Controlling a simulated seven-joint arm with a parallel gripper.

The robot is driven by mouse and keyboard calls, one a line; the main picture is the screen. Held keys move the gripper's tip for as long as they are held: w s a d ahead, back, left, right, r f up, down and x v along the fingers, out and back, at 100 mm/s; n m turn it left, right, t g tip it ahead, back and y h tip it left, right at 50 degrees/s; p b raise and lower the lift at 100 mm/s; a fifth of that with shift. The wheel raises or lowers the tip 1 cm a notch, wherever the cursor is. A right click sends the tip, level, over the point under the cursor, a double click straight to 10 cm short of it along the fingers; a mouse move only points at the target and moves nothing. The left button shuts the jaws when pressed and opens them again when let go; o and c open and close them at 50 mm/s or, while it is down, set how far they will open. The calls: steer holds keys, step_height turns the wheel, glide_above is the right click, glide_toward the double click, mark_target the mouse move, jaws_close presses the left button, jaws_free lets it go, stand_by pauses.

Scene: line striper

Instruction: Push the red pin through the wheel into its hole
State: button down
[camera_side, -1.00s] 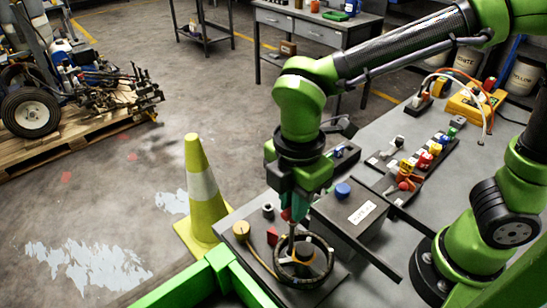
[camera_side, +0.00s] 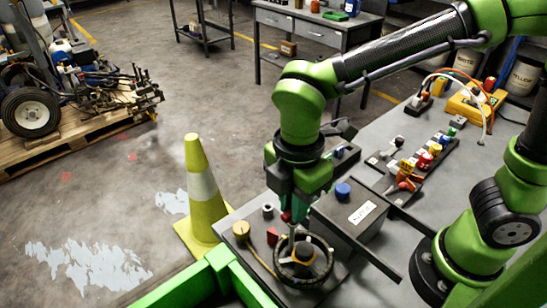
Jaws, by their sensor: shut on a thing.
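The wheel (camera_side: 322,268), a dark ring with a yellow and dark hub, lies on a dark plate on the grey table at the lower middle. My gripper (camera_side: 290,222) points down just above the wheel's back edge. It is shut on a small red thing, the red pin (camera_side: 286,217), of which only a little shows between the fingers. A thin light rod runs down from there to the wheel. The hole is hidden by the wheel and gripper, and I cannot tell how deep the pin sits.
A dark box with a blue knob (camera_side: 343,190) and white label stands right of my gripper. A yellow cone (camera_side: 203,190) stands beyond the table's left edge.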

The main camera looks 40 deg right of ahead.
steer(key=shift+f, duration=1.85)
stand_by(0.5)
steer(key=c, duration=0.7)
jaws_free()
steer(key=shift+r, duration=0.1)
steer(key=shift+r, duration=3.45)
